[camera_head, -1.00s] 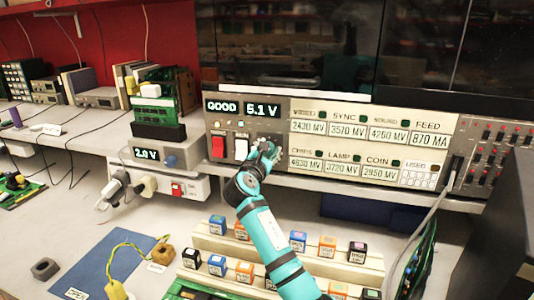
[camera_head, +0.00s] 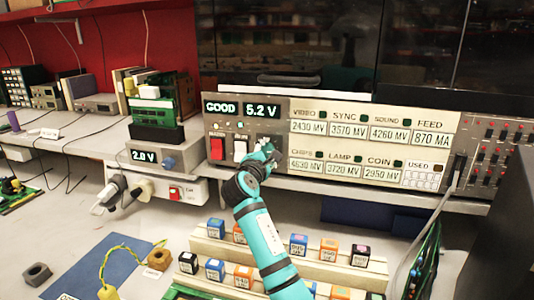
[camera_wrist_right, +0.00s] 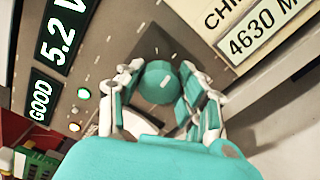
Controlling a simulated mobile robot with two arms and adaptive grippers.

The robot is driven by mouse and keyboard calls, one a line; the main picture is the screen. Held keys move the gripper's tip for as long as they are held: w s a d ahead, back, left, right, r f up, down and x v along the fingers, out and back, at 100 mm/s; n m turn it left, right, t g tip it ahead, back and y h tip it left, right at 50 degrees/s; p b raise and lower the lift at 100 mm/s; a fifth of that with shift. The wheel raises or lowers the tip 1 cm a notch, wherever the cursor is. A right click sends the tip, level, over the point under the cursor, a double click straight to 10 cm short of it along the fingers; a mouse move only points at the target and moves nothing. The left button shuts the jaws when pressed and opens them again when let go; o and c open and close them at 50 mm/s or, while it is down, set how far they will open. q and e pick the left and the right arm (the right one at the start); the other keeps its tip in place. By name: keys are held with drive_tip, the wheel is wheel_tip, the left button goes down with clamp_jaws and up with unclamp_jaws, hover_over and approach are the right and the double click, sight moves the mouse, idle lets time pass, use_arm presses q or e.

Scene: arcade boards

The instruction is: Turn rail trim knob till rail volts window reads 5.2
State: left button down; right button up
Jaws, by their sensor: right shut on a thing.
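The rail volts window (camera_head: 262,110) on the long test panel reads 5.2 V, with a GOOD window (camera_head: 221,108) to its left. My right gripper (camera_head: 265,150) reaches up to the panel below the volts window. In the right wrist view, the right gripper (camera_wrist_right: 160,90) has its fingers on either side of a round teal knob (camera_wrist_right: 158,80) with a white mark, and is shut on it. In the head view the knob is mostly hidden behind the gripper. The left gripper is not in view.
A red switch (camera_head: 217,148) and a white switch (camera_head: 240,150) sit left of the gripper. Readout windows (camera_head: 315,127) fill the panel's right part. Below, small labelled blocks (camera_head: 299,244) stand on stepped racks. A 2.0 V supply (camera_head: 160,157) stands left.

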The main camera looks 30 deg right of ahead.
drive_tip(key=shift+f, duration=0.1)
drive_tip(key=o, duration=1.2)
drive_tip(key=shift+c, duration=0.2)
drive_tip(key=v, duration=1.2)
